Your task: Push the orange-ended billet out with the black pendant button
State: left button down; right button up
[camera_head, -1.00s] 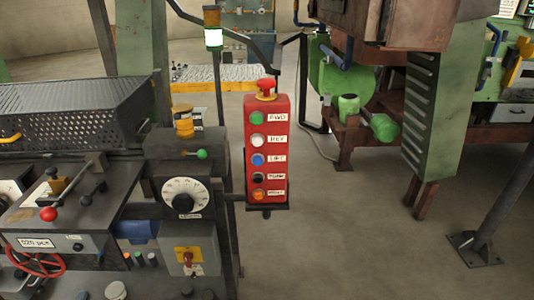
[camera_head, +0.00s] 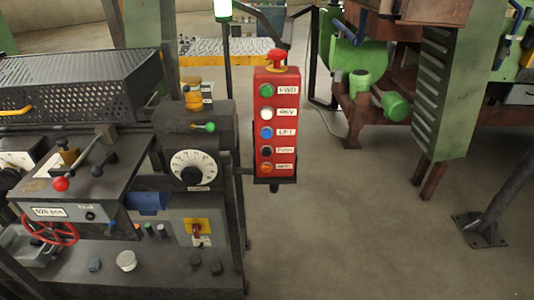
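The red pendant (camera_head: 277,125) hangs upright near the middle of the head view, with a red mushroom knob (camera_head: 277,58) on top. Its buttons run downward: green labelled FWD, white labelled REV, blue, black and orange. The black button (camera_head: 266,151) is fourth down, and its label (camera_head: 285,150) appears to read PUSH. The orange button (camera_head: 266,168) is just below it. No billet can be made out in this view. Neither of my grippers is in view, and nothing touches the pendant.
A dark machine console (camera_head: 110,160) with a dial (camera_head: 193,171), levers and a red handwheel (camera_head: 50,231) fills the left. A green ribbed column (camera_head: 445,90) and a slanted post (camera_head: 497,200) stand at right. The floor (camera_head: 340,220) right of the pendant is clear.

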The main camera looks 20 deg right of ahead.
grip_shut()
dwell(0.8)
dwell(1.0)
